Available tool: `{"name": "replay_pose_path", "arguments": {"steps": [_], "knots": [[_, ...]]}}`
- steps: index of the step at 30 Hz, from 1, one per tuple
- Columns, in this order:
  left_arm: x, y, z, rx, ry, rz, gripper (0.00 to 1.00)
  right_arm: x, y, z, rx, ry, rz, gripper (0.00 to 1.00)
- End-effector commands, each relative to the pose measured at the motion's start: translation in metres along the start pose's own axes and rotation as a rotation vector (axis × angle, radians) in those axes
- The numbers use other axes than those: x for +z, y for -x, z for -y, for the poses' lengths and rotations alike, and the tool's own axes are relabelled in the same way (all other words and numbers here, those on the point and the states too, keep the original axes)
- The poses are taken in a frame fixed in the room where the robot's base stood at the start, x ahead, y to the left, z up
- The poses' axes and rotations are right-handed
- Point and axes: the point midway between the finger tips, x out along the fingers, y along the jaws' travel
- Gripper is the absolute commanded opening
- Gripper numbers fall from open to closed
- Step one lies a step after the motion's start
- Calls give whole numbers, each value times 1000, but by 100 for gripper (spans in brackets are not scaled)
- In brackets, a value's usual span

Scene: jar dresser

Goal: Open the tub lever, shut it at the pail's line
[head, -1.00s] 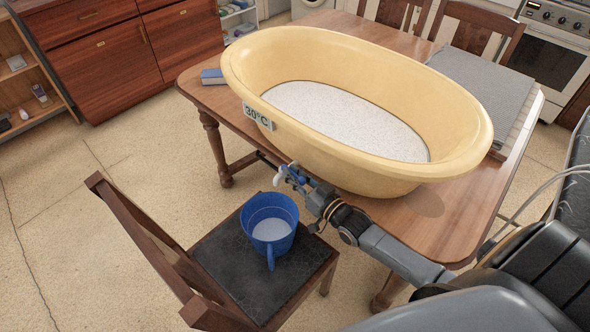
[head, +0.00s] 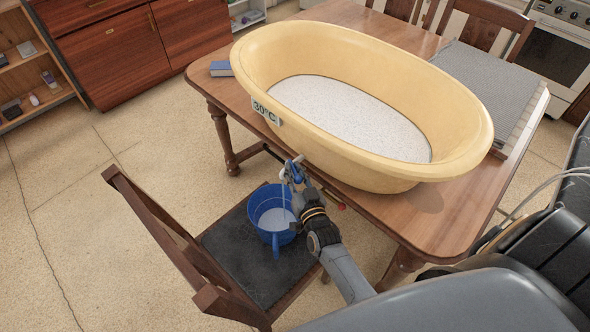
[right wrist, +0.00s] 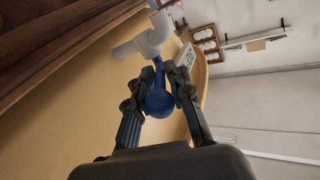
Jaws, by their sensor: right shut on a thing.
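The blue pail (head: 264,200) stands upright on the chair below the tap, with pale contents inside. A thin pale streak below the spout may be flow. The pail's line cannot be made out. My left gripper is out of view.
The wooden chair (head: 245,265) has a dark seat and stands against the table's near side. A blue book-like block (head: 220,68) lies on the table (head: 455,225) left of the tub, and a grey ribbed mat (head: 490,85) lies right. Floor at left is clear.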

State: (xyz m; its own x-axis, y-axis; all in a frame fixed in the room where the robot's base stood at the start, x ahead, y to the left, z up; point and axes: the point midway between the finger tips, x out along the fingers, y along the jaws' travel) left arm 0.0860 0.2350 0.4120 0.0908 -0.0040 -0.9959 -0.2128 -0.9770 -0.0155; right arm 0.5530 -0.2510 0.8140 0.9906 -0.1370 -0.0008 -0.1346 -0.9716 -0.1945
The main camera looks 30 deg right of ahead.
Motion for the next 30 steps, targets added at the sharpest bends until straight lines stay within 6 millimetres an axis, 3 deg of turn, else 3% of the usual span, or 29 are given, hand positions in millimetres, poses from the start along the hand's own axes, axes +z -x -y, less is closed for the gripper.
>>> {"name": "replay_pose_path", "arguments": {"steps": [4, 5, 6, 19, 30], "knots": [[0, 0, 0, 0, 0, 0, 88, -2, -1, 0, -1, 0, -6, 0], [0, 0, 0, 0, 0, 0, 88, -2, -1, 0, -1, 0, -5, 25], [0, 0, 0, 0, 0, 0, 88, -2, -1, 0, -1, 0, -5, 33], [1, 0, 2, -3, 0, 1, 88, 0, 8, 0, -2, 0, 0, 34], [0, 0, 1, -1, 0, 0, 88, 1, 82, 0, -1, -1, 2, 34]]}}
